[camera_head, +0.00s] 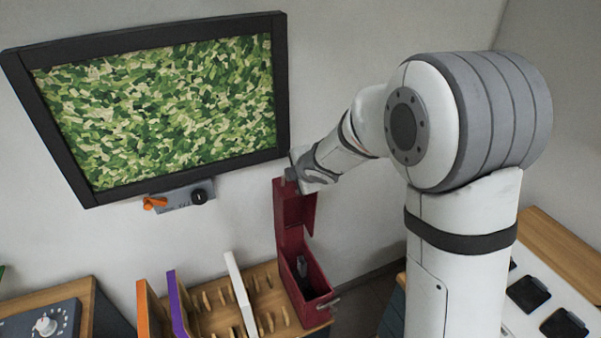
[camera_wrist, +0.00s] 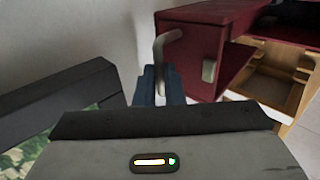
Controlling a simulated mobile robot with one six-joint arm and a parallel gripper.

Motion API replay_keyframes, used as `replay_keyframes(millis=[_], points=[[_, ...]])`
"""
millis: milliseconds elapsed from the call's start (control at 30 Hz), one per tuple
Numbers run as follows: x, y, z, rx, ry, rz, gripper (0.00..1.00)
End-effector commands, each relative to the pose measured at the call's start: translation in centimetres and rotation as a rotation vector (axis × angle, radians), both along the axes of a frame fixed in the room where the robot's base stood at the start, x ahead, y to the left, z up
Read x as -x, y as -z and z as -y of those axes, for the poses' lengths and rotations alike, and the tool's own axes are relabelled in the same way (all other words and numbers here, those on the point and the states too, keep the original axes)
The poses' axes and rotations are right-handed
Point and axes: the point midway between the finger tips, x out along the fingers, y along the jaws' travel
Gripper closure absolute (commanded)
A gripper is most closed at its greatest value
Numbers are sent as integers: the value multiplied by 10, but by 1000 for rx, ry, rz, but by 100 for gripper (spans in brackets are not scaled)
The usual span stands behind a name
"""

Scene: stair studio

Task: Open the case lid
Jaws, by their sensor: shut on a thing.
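The dark red case (camera_head: 318,309) stands at the right end of a wooden rack in the head view. Its lid (camera_head: 296,237) is raised and stands about upright at the back of the case. A small grey thing (camera_head: 302,266) shows inside the case. My gripper (camera_head: 293,176) is at the lid's top edge. In the wrist view my gripper's dark fingers (camera_wrist: 158,87) are closed on a bent grey handle (camera_wrist: 167,47) on the red lid (camera_wrist: 192,48). The fingers' exact contact is partly hidden by my gripper body.
A framed green mosaic panel (camera_head: 165,105) hangs on the wall left of my gripper. Below it is a small grey fixture (camera_head: 181,199) with orange and black parts. The wooden rack (camera_head: 262,290) holds upright orange, purple and white boards. A dial box (camera_head: 46,325) is at lower left.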

Motion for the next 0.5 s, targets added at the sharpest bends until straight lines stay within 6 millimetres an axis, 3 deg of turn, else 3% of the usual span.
replay_keyframes(millis=[167,200,433,500], points=[[-1,0,0,-4,-4,3,100],[-1,0,1,-4,-2,3,90],[-2,0,5,-2,6,1,71],[-2,0,5,-2,8,1,69]])
